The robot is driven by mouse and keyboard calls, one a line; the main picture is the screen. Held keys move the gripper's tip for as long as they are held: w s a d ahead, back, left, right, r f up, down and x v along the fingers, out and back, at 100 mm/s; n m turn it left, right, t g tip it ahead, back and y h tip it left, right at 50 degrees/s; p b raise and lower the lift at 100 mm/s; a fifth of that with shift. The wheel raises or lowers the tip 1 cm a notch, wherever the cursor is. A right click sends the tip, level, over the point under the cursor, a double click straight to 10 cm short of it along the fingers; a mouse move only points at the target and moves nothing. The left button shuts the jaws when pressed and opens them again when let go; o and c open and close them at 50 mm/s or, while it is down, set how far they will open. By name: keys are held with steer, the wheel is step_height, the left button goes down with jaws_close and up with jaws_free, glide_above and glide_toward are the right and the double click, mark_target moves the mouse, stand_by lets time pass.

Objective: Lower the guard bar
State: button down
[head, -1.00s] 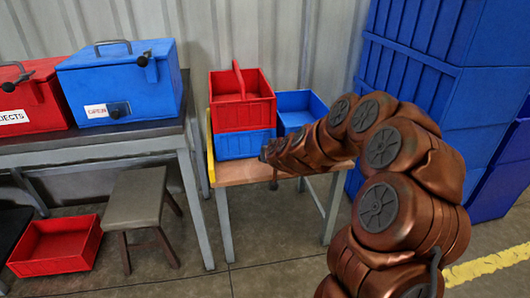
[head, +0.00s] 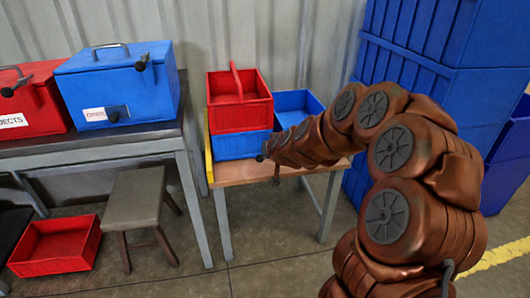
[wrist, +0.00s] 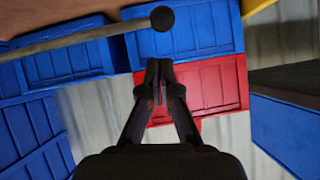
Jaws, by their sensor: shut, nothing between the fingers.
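The guard bar (wrist: 85,38) shows in the wrist view as a grey rod slanting from the left edge to a dark ball knob (wrist: 162,18), in front of blue bins. In the wrist view, which looks upside down, my gripper (wrist: 159,66) is shut and empty. Its tips appear just below the knob in the picture, with a gap, over a red bin (wrist: 210,88). I cannot tell the depth between them. In the head view my arm hides most of the bar; a small dark knob (head: 261,157) shows by the arm's end, above the table's front.
A red bin (head: 240,115) sits on a blue bin (head: 238,145) on a small table (head: 233,174), with another blue bin (head: 296,102) behind. Tall blue crates (head: 415,90) stand right. A bench (head: 110,147) with lidded boxes and a stool (head: 136,196) are left.

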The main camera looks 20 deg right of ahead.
steer(key=p+v, duration=0.1)
steer(key=v, duration=0.7)
steer(key=shift+s+d+r, duration=0.2)
steer(key=shift+s+r, duration=0.05)
steer(key=shift+r, duration=0.15)
steer(key=s+a+r+n+g+y+p, duration=0.3)
steer(key=s+a+r+g+p, duration=0.3)
steer(key=s+a+r+p, duration=0.7)
steer(key=s+d+r+g+h+p, duration=0.1)
steer(key=s+r+g+p, duration=0.2)
steer(key=s, duration=1)
steer(key=s+d+r+g+h+p, duration=0.1)
steer(key=s+r+g+p, duration=0.3)
steer(key=s+r+p, duration=0.5)
steer(key=s+p, duration=0.2)
steer(key=s, duration=0.3)
steer(key=shift+s+d, duration=0.1)
